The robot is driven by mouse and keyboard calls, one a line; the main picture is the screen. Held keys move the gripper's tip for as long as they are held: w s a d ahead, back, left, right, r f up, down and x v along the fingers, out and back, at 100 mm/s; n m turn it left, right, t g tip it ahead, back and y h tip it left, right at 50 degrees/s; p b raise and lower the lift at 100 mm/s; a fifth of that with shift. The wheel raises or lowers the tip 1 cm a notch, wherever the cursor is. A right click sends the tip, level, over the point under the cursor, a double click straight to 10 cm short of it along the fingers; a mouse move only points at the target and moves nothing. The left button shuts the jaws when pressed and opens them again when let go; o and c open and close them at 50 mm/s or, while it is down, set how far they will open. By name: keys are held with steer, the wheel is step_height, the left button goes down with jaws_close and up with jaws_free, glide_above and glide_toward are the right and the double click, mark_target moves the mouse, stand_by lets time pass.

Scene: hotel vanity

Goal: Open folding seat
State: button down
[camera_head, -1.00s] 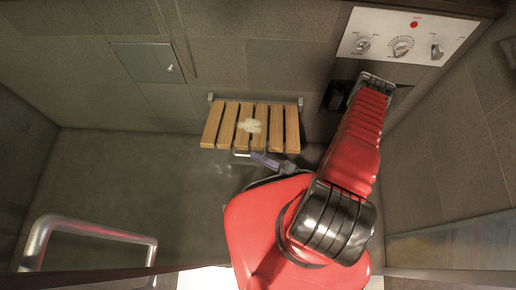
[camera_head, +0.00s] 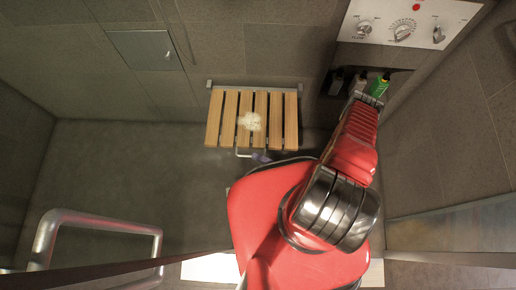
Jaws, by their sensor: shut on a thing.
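The folding seat (camera_head: 230,119) has light wooden slats and hangs from a metal hinge bar on the shower's back wall. It is folded out from the wall; its exact angle is hard to judge from above. A thin metal handle loop (camera_head: 243,153) sticks out below its front edge. My gripper (camera_head: 261,157) shows only as a small purple tip beside this loop, at the seat's front edge. It is shut at the handle, but the contact is mostly hidden by my red arm. A whitish patch (camera_head: 250,121) lies on the slats.
A bent metal rail (camera_head: 100,226) stands at the lower left. A wall niche at the right holds a green bottle (camera_head: 380,86) and other bottles, close to my arm. A control panel (camera_head: 405,22) is above it. The floor left of the seat is clear.

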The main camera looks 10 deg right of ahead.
steer(key=shift+w+d, duration=0.15)
steer(key=c, duration=2.1)
jaws_free()
steer(key=shift+r, duration=0.1)
steer(key=shift+r, duration=5.05)
steer(key=shift+f, duration=0.4)
steer(key=shift+d, duration=0.1)
